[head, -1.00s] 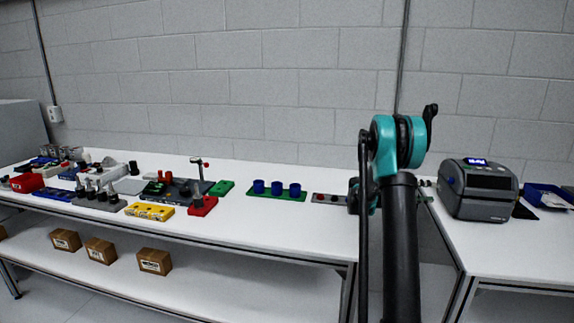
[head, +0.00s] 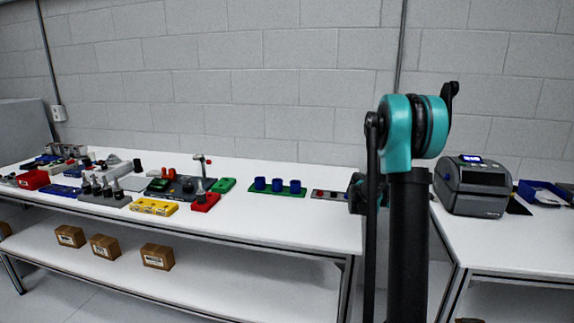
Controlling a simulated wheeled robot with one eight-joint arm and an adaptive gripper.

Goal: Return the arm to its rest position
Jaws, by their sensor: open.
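My arm rises at the right of centre in the head view. A black link (head: 408,240) stands upright and ends in a teal and black joint (head: 398,135) at the top. A dark part of my arm (head: 356,193) shows to the left behind the link. My gripper's fingers cannot be made out; they are hidden behind the arm or outside the picture. No object is seen held.
A long white table (head: 310,220) carries fixtures, a green strip with blue cups (head: 277,187), a yellow block (head: 153,207) and a red block (head: 205,202). A label printer (head: 472,187) stands on the right table. Cartons (head: 157,256) lie on the lower shelf.

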